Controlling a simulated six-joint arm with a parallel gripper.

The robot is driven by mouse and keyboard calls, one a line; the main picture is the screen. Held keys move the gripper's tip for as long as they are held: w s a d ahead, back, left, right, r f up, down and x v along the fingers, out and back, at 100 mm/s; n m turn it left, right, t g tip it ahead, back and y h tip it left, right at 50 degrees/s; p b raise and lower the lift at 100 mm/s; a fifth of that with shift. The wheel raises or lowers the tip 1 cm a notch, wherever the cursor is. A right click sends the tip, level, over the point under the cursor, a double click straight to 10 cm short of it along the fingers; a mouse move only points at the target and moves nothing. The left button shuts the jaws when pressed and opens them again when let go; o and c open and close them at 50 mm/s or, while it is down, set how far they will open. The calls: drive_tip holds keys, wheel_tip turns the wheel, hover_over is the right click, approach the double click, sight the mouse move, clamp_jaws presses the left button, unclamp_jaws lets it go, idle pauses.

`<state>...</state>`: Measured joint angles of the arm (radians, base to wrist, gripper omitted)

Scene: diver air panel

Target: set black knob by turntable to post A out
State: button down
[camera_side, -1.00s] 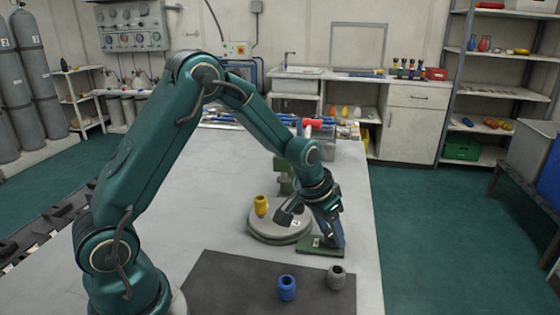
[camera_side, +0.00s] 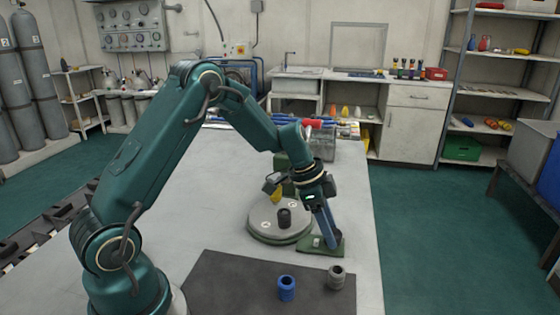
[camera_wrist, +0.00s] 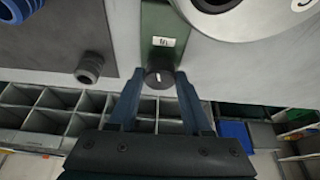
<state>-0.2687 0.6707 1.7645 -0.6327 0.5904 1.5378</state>
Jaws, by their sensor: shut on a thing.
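The black knob (camera_wrist: 159,78) with a white line on its face sits on a green base plate (camera_wrist: 157,20), beside a small white label. My gripper (camera_wrist: 158,84) is shut on the knob, one finger on each side. In the side view my gripper (camera_side: 331,242) reaches down to the green plate (camera_side: 310,250), and its fingers hide most of the knob. The round turntable (camera_side: 262,235) stands just left of it. A dark ribbed fitting (camera_side: 284,217) is at its front and a yellow fitting (camera_side: 277,194) towards its back. White labels mark its top; their letters are too small to read.
A dark mat (camera_side: 220,285) lies in front, with a blue ribbed fitting (camera_side: 287,288) and a grey one (camera_side: 336,277) on it. The bench left of the turntable is clear.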

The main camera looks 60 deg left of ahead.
drive_tip(key=shift+w+a+m+g, duration=0.1)
drive_tip(key=shift+m+g, duration=0.3)
drive_tip(key=shift+m, duration=0.8)
drive_tip(key=shift+c, duration=1.7)
unclamp_jaws()
drive_tip(key=shift+r, duration=0.1)
drive_tip(key=shift+v, duration=2.5)
drive_tip(key=shift+a, duration=0.1)
